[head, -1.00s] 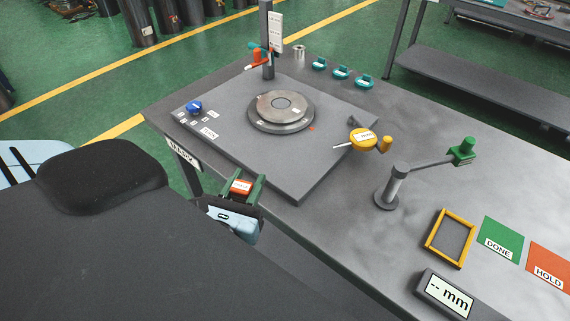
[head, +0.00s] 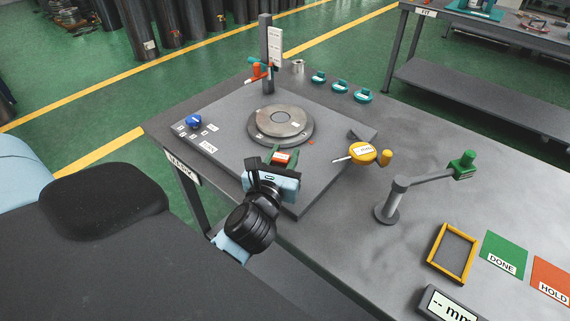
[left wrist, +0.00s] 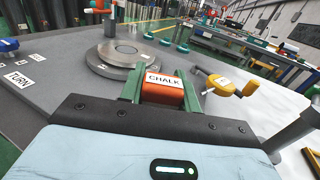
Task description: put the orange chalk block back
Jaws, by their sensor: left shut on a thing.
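The orange chalk block (left wrist: 163,92), with a white CHALK label, sits between the green fingers of my left gripper (head: 281,155). In the left wrist view the gripper (left wrist: 160,88) is shut on it. The block also shows in the head view (head: 283,158), above the near part of the grey plate (head: 218,127), in front of the round flanged disc (head: 280,123). I cannot tell how high above the plate it is. My right gripper is not in view.
A yellow gauge (head: 362,153) lies right of the disc. A post (head: 265,45) with an orange-topped piece stands behind it. A green-tipped arm stand (head: 390,205), yellow frame (head: 452,252), DONE card (head: 503,253) and HOLD card (head: 552,280) are at the right. Teal knobs (head: 340,86) line the back.

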